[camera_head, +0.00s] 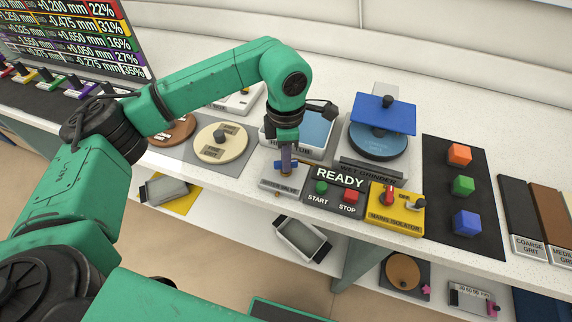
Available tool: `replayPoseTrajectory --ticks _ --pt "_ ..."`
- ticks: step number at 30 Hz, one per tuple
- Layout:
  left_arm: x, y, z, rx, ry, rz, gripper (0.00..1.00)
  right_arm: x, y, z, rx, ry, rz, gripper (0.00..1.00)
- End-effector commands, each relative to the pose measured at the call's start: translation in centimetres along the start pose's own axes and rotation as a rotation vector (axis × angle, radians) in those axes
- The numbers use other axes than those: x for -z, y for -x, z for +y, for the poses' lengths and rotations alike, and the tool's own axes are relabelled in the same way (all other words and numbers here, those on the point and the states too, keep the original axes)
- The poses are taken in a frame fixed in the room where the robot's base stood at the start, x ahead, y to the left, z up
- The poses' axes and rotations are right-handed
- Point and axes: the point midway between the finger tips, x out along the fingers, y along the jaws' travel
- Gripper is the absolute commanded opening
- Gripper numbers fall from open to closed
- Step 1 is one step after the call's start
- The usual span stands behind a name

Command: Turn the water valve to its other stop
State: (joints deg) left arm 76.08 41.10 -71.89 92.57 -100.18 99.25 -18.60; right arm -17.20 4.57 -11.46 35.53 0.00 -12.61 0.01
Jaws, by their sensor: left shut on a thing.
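The water valve (270,186) is a pale block near the front edge of the bench, with a blue handle (279,164) on top. My left gripper (288,160) points down from above and is shut on the blue handle. The fingers hide part of the handle, so its exact angle is hard to tell. The label on the block is too small to read fully. My right gripper is not in view.
Right of the valve stand a READY panel (338,178) with START and STOP buttons and a yellow main isolator (396,212). Behind are a blue-topped tray (315,130) and a grinder with a blue plate (384,112). Coloured cubes sit on a dark mat (483,180).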

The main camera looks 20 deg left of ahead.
Motion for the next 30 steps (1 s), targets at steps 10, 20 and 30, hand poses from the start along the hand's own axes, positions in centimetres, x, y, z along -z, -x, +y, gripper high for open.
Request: replayPoseTrajectory --ticks 10,20,30 --pt "-0.1 -0.1 0.1 -0.006 -0.286 -0.007 0.0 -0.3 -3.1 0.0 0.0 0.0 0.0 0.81" --pt "-0.1 0.2 0.1 -0.006 -0.439 -0.006 0.0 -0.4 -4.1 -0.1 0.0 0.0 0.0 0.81" --pt "-0.1 0.3 0.1 -0.006 -0.472 -0.006 0.0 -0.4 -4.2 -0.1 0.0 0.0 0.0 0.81"
